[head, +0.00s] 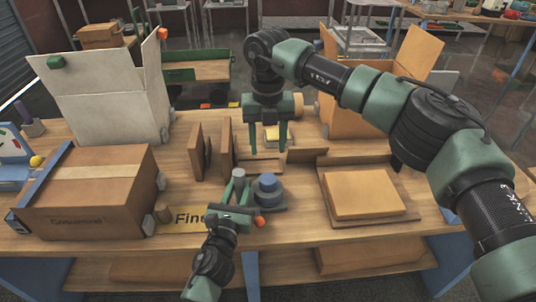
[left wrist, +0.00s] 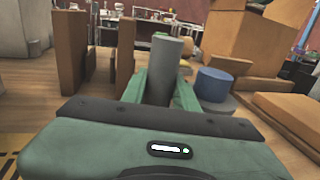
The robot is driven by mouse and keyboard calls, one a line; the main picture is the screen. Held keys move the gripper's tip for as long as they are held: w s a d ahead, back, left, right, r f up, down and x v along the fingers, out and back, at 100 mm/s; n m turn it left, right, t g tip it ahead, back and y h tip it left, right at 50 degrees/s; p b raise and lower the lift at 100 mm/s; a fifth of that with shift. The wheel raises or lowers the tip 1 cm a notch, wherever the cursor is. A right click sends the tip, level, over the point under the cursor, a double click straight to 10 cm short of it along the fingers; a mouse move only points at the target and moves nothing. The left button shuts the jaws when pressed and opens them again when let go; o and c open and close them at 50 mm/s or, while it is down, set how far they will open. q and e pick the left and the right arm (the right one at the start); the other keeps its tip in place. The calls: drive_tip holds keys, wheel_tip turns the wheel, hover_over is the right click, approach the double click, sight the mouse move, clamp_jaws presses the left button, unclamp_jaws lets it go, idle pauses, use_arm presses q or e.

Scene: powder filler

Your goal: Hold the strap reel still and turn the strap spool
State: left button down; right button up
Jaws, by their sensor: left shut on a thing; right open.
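The strap reel's grey upright post (head: 239,173) stands near the table's front edge; it also shows in the left wrist view (left wrist: 165,62). My left gripper (head: 238,190) is shut on this post, one green finger on each side. The blue round strap spool (head: 267,184) sits on a dark grey base just right of the post; it also shows in the left wrist view (left wrist: 213,84). Whether the base joins the post is hidden. My right gripper (head: 268,150) is open and empty, fingers pointing down, behind and above the spool in the picture.
Upright brown boards (head: 197,150) stand behind the post. A closed carton (head: 88,190) is at left, an open white box (head: 105,95) behind it. A tray with a flat tan block (head: 365,193) lies at right. A small orange ball (head: 260,221) is near the left gripper.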

idle(0.4)
use_arm(q)
drive_tip(key=c, duration=1)
unclamp_jaws()
